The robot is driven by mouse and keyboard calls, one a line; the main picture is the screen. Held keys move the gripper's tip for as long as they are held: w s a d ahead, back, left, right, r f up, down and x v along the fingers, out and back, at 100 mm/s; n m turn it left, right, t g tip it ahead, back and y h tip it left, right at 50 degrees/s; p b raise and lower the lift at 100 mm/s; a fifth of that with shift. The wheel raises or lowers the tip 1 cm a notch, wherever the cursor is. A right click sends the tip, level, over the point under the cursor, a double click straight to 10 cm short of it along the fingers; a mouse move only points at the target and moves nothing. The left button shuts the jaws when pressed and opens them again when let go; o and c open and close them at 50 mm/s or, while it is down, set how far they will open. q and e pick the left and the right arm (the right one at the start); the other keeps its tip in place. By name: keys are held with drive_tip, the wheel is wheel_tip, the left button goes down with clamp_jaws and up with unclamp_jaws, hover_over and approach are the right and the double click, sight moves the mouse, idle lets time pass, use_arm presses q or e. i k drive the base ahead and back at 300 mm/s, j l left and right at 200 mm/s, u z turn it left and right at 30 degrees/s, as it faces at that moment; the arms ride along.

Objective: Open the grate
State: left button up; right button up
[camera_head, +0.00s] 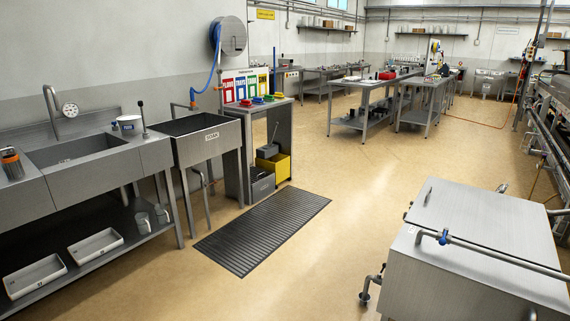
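A black ribbed rectangular panel (262,230) lies flat on the floor left of the middle; I cannot tell whether it is the grate or a mat. A large metal box (470,285) stands at the front right. Its flat lid (485,222) looks shut and has a small upright handle (428,196) near its left end. A horizontal pipe with a blue fitting (443,238) runs along its front. Nothing else in view is clearly a grate. Neither of my grippers is in view.
A sink counter (85,150) and a soak sink (212,137) line the left wall, beside a stand with bins (272,166). Work tables (365,106) stand further back. Pipes and a metal frame (545,125) run along the right. The tan floor between is open.

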sight(252, 173)
drive_tip(key=i, duration=2.55)
